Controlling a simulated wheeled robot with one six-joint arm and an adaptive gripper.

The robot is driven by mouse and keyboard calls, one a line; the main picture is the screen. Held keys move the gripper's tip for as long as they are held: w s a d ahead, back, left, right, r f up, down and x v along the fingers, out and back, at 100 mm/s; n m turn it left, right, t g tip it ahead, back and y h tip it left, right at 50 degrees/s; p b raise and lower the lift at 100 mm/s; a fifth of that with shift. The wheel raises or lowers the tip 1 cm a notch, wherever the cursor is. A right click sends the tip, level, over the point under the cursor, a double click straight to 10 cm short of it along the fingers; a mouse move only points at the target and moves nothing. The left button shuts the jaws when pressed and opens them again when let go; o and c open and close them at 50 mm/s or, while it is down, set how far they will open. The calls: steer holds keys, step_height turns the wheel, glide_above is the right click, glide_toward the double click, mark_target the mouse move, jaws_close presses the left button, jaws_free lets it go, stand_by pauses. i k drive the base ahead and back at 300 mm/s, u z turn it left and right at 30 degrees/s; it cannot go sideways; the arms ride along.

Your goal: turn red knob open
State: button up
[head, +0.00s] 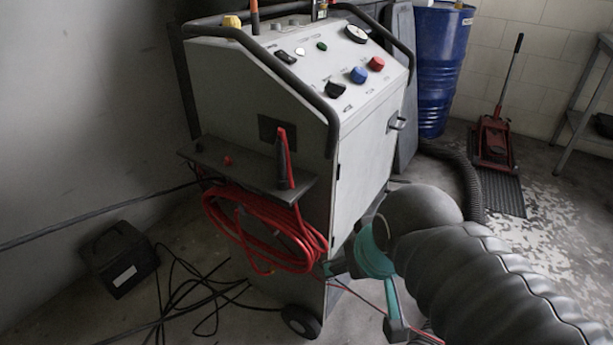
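The red knob (376,63) sits on the sloped white control panel (310,66) on top of a grey wheeled cabinet (364,160). It is at the right end of a row, beside a blue knob (358,74) and a black knob (336,89). The knob is small here, and I cannot tell which way it is turned. My gripper (366,297), teal and grey, is low at the cabinet's right front, well below the panel and apart from the red knob. Its two fingers are spread wide with nothing between them.
Dark tube rails (290,78) run along the panel's sides. A coiled red hose (265,232) hangs on the cabinet's front. Black cables and a dark box (119,260) lie on the floor at left. A blue drum (440,70) and red floor jack (494,140) stand behind at right.

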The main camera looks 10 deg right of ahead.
mark_target(377, 63)
steer(key=u, duration=0.55)
steer(key=k, duration=1.3)
steer(key=z, duration=0.05)
steer(key=i, duration=0.7)
steer(key=z, duration=0.85)
steer(key=i, duration=1.05)
steer(key=u, duration=0.05)
